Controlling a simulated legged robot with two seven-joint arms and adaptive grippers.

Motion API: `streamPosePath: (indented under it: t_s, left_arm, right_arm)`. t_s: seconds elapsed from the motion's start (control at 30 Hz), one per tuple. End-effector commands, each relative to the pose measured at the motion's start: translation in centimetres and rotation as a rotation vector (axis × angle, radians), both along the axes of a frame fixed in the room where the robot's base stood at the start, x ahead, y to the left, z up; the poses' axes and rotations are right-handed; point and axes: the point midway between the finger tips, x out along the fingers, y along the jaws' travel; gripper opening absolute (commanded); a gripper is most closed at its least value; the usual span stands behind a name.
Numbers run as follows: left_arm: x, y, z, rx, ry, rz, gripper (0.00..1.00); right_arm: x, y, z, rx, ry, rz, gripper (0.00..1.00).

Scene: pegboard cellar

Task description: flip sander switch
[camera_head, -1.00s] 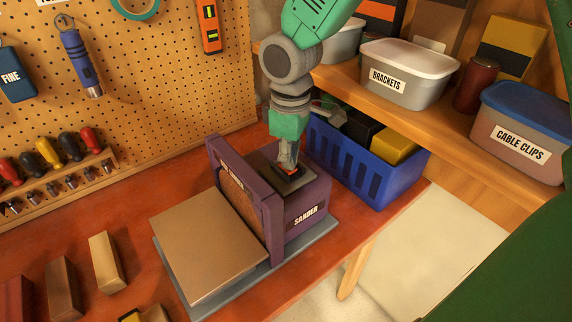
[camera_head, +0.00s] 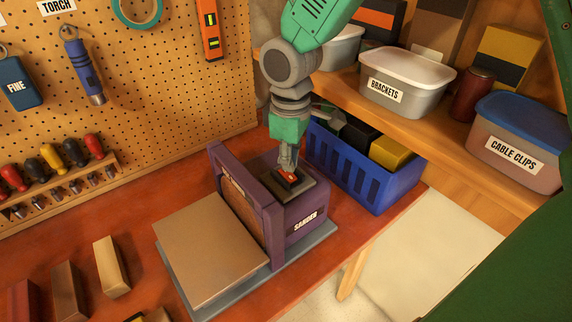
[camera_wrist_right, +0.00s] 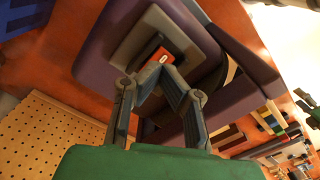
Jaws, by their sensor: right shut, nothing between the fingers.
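The purple sander (camera_head: 306,205) stands on the red bench, with a tan sanding face and a flat brown table (camera_head: 210,248) in front. On its top, a grey plate (camera_head: 308,188) carries a switch (camera_head: 292,179) with a red part and a black part. My right gripper (camera_head: 288,168) comes down from above, shut and empty, with its tips right at the switch. In the right wrist view the switch (camera_wrist_right: 161,56) shows a white mark on its red part, just past the fingertips (camera_wrist_right: 155,72). I cannot tell whether they touch it. My left gripper is not in view.
A blue crate (camera_head: 362,174) with boxes stands close behind the sander. A shelf above holds a brackets tub (camera_head: 405,82), a red can (camera_head: 475,95) and a cable clips tub (camera_head: 515,140). Wood blocks (camera_head: 111,266) lie at the front left. A pegboard (camera_head: 165,85) rises behind the bench.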

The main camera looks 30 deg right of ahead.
Motion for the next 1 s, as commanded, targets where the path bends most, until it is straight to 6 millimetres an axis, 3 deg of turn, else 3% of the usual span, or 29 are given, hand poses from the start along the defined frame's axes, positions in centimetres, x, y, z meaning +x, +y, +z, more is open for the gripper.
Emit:
streamPosePath:
  t_s: [0.53,1.0]
  left_arm:
    - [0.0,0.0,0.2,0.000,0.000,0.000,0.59]
    - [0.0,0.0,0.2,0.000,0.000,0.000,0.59]
  right_arm:
    - [0.1,0.0,4.3,0.000,-0.001,0.001,0.00]
    - [0.1,0.0,4.7,0.000,0.000,0.001,0.00]
